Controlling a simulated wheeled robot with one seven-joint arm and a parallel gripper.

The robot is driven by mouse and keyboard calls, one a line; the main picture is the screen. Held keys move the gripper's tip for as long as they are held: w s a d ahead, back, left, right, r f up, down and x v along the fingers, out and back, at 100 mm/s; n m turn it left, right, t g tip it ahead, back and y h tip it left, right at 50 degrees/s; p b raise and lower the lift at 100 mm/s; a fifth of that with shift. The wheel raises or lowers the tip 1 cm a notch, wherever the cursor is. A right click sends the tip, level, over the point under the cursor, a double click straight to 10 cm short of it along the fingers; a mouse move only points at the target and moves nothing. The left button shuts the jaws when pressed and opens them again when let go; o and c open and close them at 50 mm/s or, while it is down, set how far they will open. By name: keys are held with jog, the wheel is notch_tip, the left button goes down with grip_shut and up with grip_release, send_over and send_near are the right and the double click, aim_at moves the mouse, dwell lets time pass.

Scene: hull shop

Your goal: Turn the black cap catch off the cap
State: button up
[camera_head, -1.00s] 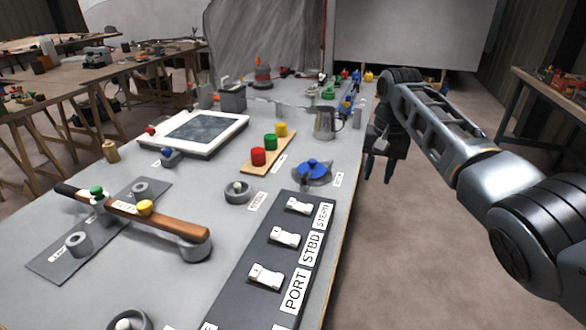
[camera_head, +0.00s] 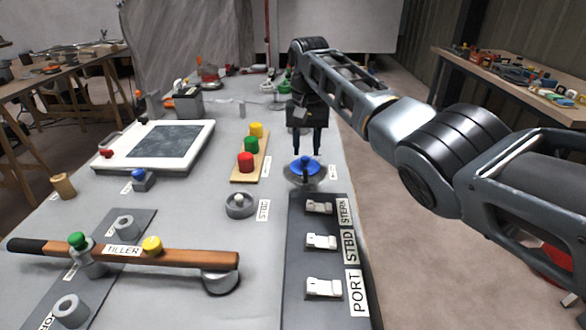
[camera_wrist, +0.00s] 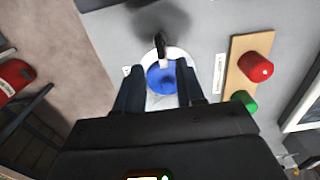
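The blue cap (camera_head: 306,167) sits on a grey round base on the table, near its right edge. It also shows in the wrist view (camera_wrist: 157,84), on a pale round base. The black cap catch (camera_wrist: 160,43) shows there at the cap's upper edge, with a pale piece between it and the blue. I cannot make the catch out clearly in the head view. My gripper (camera_head: 308,154) points down above the cap. Its two dark fingers are apart, one on each side of the cap in the wrist view, with nothing between them gripped.
A dark panel with white switches (camera_head: 322,242) lies just in front of the cap. A wooden strip with red, green and yellow knobs (camera_head: 246,162) is to its left. A wooden tiller (camera_head: 190,259) lies at the front left. Open floor is to the right.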

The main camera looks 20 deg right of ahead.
aim_at(306, 173)
notch_tip(306, 173, down, 7)
jog(key=shift+f, duration=0.15)
jog(key=shift+c, duration=0.4)
grip_shut()
